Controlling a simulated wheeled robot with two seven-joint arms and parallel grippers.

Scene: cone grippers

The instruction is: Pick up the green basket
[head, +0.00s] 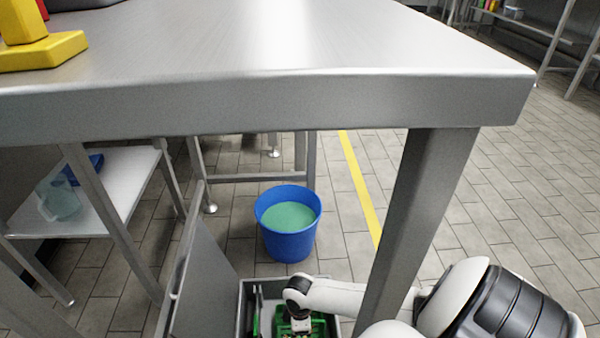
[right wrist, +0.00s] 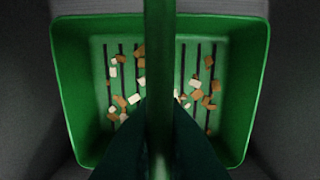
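The green basket (head: 283,326) sits inside a grey open-topped box (head: 245,290) at the bottom of the head view, partly hidden by my right arm. In the right wrist view the basket (right wrist: 75,75) fills most of the picture. It has a slotted floor with brown and white bits, and a green handle (right wrist: 160,50) runs across its middle. My right gripper (right wrist: 161,110) has a dark finger on each side of the handle, and both appear to press against it. The gripper (head: 300,322) is small and dim in the head view. My left gripper is not in view.
A steel table (head: 270,100) spans the top, its leg (head: 415,200) close to my right arm. A grey panel (head: 205,270) stands left of the box. A blue bucket (head: 288,240) with green liquid stands behind it. A low shelf (head: 120,190) is at left.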

